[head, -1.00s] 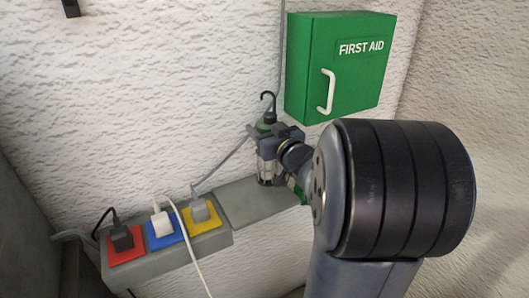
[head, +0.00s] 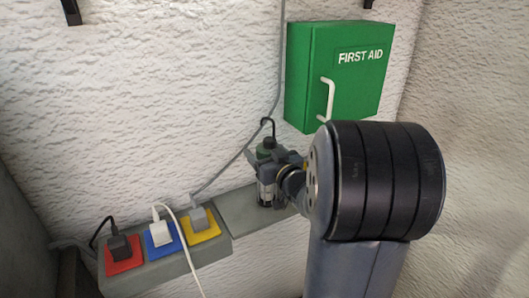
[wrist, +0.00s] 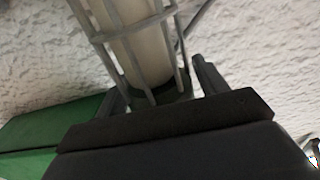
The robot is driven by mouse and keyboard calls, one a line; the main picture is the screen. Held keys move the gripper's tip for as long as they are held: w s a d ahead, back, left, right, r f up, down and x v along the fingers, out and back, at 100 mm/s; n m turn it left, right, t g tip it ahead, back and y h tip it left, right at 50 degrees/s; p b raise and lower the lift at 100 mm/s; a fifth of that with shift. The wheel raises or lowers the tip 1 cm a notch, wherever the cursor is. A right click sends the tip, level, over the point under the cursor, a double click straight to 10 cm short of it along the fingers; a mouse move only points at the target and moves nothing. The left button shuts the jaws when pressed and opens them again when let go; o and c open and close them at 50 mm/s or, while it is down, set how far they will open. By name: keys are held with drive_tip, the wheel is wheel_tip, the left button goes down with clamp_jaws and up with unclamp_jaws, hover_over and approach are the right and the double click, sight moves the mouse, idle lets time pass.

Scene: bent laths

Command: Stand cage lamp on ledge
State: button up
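The cage lamp (head: 266,192) is upright over the grey ledge (head: 236,212), with a dark hook and green cap on top. Its base looks on or just above the ledge surface; I cannot tell which. My gripper (head: 272,162) is around the lamp just below its green cap and looks shut on it. In the wrist view, the lamp's wire cage (wrist: 140,45) with its pale tube shows between the fingers of my gripper (wrist: 160,100). My arm hides the ledge's right part.
Left of the ledge, a grey socket block holds red (head: 123,267), blue (head: 158,249) and yellow (head: 207,236) sockets with plugs and cords. A green first aid box (head: 305,75) hangs on the wall above. A grey cable (head: 282,60) runs down the wall behind the lamp.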

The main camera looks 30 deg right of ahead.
drive_tip(key=shift+o, duration=0.5)
drive_tip(key=shift+r, duration=0.1)
drive_tip(key=shift+r, duration=0.15)
drive_tip(key=s, duration=1.2)
drive_tip(key=shift+d+b, duration=0.2)
drive_tip(key=shift+b, duration=0.15)
